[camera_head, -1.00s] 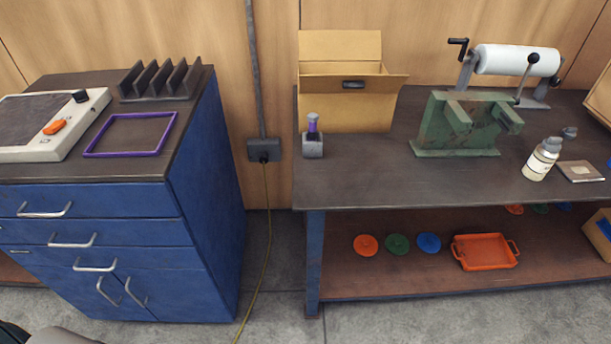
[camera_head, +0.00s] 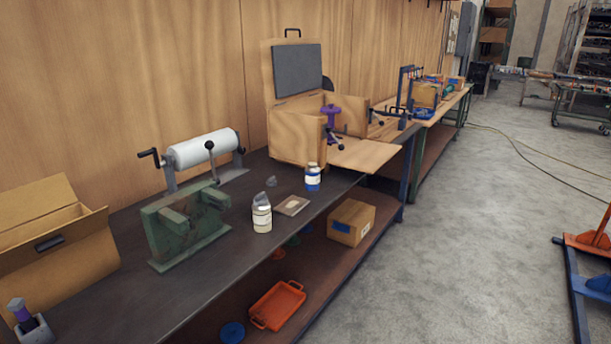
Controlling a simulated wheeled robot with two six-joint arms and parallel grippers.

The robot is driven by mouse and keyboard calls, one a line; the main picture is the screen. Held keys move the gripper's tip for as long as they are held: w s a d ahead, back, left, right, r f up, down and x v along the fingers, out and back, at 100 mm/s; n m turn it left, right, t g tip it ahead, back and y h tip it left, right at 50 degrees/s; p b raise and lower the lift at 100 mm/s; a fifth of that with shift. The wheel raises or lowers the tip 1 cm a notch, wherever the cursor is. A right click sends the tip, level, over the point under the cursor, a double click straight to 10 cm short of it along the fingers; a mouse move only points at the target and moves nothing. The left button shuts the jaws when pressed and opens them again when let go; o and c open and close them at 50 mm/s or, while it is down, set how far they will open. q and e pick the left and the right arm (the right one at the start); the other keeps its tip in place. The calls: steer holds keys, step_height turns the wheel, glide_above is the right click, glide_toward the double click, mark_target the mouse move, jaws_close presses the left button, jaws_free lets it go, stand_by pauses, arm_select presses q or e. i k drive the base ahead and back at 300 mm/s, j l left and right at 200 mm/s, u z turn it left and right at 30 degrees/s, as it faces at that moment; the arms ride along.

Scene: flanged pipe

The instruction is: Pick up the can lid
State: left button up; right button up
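No piece is plainly marked as the can lid. On the bench top stand a cream container (camera_head: 262,217) with a grey top and a blue-and-white container (camera_head: 313,178). A small grey piece (camera_head: 271,181) lies between and behind them. Neither of my grippers is in view.
An orange tray (camera_head: 277,305) and a cardboard box (camera_head: 351,222) are on the lower shelf. The bench top holds a green fixture (camera_head: 186,222), a white roll (camera_head: 203,148) and an open wooden case (camera_head: 300,130). Concrete floor (camera_head: 450,240) is open to the right.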

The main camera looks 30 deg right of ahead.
mark_target(271, 181)
steer(key=z, duration=1.05)
